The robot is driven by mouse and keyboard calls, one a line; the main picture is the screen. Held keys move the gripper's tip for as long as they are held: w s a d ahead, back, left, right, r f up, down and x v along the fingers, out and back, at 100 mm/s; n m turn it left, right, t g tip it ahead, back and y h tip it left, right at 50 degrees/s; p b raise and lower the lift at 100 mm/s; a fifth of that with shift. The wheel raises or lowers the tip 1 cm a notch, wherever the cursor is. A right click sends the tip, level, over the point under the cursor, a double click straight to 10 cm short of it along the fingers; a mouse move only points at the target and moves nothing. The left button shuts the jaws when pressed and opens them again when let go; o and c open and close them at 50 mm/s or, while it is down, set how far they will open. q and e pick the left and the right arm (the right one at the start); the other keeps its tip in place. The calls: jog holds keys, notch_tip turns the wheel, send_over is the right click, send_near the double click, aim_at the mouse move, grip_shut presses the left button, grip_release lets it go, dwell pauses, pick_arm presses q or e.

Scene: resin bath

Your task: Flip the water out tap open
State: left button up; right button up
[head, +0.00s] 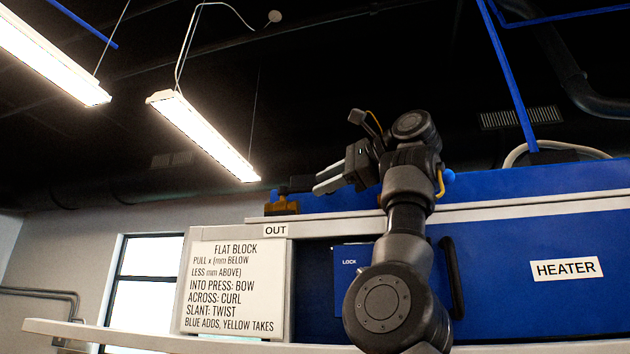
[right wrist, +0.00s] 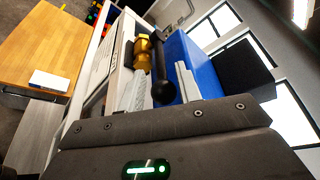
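The water out tap is a brass fitting (head: 282,206) above the OUT label (head: 276,231) in the head view. Its dark lever (head: 298,184) points right toward my right gripper (head: 317,181). In the right wrist view the brass tap (right wrist: 143,55) shows with its black lever (right wrist: 162,75), which ends in a round knob. My right gripper (right wrist: 160,68) is open, with one pale finger on each side of the lever. I cannot tell whether either finger touches it. My left gripper is not in view.
A blue cabinet with a HEATER label (head: 566,269) stands behind my right arm. A white instruction sign (head: 236,290) hangs below the tap. A pale rail (head: 180,340) runs along the front. The right wrist view shows a wooden table (right wrist: 60,45).

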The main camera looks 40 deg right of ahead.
aim_at(308, 189)
jog(key=shift+x, duration=1.3)
